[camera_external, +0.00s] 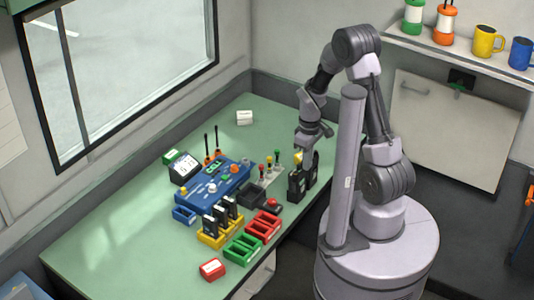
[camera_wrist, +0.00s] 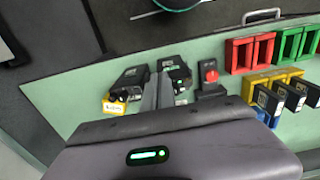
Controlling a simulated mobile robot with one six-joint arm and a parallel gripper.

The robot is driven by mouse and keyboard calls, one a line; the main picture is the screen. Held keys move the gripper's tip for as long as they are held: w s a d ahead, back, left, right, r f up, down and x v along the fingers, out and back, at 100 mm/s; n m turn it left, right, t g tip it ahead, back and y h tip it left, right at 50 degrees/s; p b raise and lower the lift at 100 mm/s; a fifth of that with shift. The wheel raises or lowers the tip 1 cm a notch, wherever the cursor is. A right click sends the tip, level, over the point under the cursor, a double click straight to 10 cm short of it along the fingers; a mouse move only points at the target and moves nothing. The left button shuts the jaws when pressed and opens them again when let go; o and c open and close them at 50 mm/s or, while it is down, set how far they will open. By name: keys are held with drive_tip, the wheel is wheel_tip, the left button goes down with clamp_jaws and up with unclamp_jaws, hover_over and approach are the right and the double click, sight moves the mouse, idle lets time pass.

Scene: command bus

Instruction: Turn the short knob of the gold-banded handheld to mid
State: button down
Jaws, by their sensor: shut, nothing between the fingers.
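The gold-banded handheld (camera_wrist: 128,83) is black with a yellow band at its knobbed end, left of my fingers in the wrist view. Dark knobs show at that end, but their settings are too small to read. In the external view a black handheld (camera_external: 311,168) stands partly behind my gripper, with a yellow patch just under the fingers. My gripper (camera_wrist: 158,82) is shut and empty, between the gold-banded handheld and a second black handheld (camera_wrist: 175,68) with a green light. In the external view my gripper (camera_external: 300,151) points down close above the handhelds; contact cannot be told.
A box with a red button (camera_wrist: 209,76) stands right of the second handheld. Red crates (camera_external: 263,226), green crates (camera_external: 243,249) and a yellow rack (camera_external: 220,236) of black units stand nearer the front. A blue console (camera_external: 213,184) lies toward the window. The far green tabletop is mostly clear.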

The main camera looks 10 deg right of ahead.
drive_tip(key=s+d+r+m+t+y, duration=0.1)
drive_tip(key=d+r+m, duration=0.15)
drive_tip(key=r, duration=0.45)
drive_tip(key=s+d+r+m+t, duration=0.1)
drive_tip(key=s+d+r+m, duration=0.15)
drive_tip(key=r, duration=0.45)
drive_tip(key=s+d+r+m+t+y+b, duration=0.1)
drive_tip(key=s+r+m+t+b, duration=0.2)
drive_tip(key=s+m, duration=0.5)
wheel_tip(320, 180, up, 2)
drive_tip(key=shift+s+d+t+b, duration=0.35)
drive_tip(key=shift+s+t+b, duration=0.1)
drive_tip(key=shift+b, duration=0.3)
drive_tip(key=c, duration=2.1)
unclamp_jaws()
